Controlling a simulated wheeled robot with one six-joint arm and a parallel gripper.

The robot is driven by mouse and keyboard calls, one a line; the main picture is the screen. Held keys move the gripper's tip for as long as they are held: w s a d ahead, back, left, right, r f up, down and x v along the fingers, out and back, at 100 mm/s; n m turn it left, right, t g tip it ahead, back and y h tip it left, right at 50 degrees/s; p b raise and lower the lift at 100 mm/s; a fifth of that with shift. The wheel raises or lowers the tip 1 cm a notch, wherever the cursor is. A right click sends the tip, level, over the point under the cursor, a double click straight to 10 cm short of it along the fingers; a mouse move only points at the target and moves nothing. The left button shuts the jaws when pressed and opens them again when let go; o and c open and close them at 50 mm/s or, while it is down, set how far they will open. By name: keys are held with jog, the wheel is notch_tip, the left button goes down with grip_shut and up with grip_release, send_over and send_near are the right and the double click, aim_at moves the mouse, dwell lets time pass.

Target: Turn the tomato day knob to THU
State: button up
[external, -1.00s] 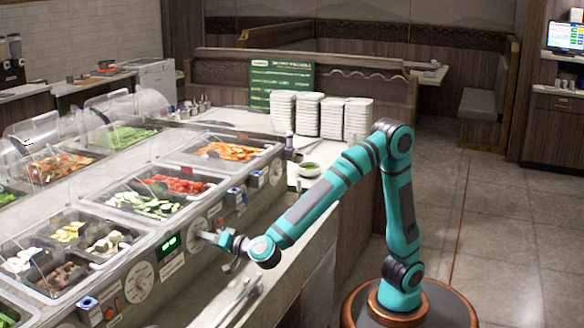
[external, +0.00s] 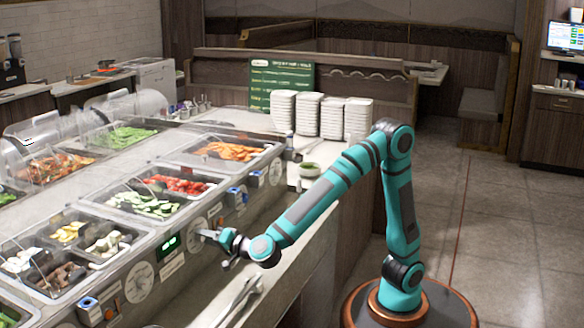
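Red tomato pieces (external: 180,184) lie in a dark pan in the middle of the salad bar. Round white dials sit on the slanted front panel below the pans. One dial (external: 196,230) is just left of my gripper and partly hidden by it, and another dial (external: 139,282) is lower left. Dial markings and pointer positions are too small to read, so I cannot tell which is the tomato day knob. My gripper (external: 212,248) is close in front of the panel. I cannot tell whether it touches a dial or how far its fingers are apart.
A green lit display (external: 168,244) and blue-marked fittings (external: 235,195) sit on the panel. Metal tongs (external: 238,296) lie on the ledge below my gripper. A small green-filled bowl (external: 309,170) and stacked white plates (external: 307,115) stand on the counter.

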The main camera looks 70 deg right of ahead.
jog(key=shift+s, duration=0.1)
jog(key=s, duration=1.7)
jog(key=shift+a+r, duration=0.3)
jog(key=shift+r, duration=0.05)
jog(key=shift+s, duration=0.1)
jog(key=w+d+r+n+t+y, duration=0.1)
jog(key=w+d+r+n+y, duration=0.3)
jog(key=d+r, duration=0.7)
jog(key=w+d+r+n+t+y, duration=0.1)
jog(key=w+d+r, duration=0.55)
jog(key=d, duration=0.75)
jog(key=s+d+n+h, duration=0.1)
jog(key=s+d+n, duration=0.1)
jog(key=s+d, duration=0.3)
jog(key=s+d+n+g+h, duration=0.1)
jog(key=s+d, duration=0.5)
jog(key=d, duration=0.6)
jog(key=s+d+n+g+h, duration=0.1)
jog(key=s+d+n+h, duration=0.1)
jog(key=s+d, duration=0.3)
jog(key=d+f+n, duration=0.1)
jog(key=d, duration=0.3)
jog(key=shift+s+d+n, duration=0.2)
jog(key=shift+s+n, duration=0.1)
jog(key=shift+s, duration=0.1)
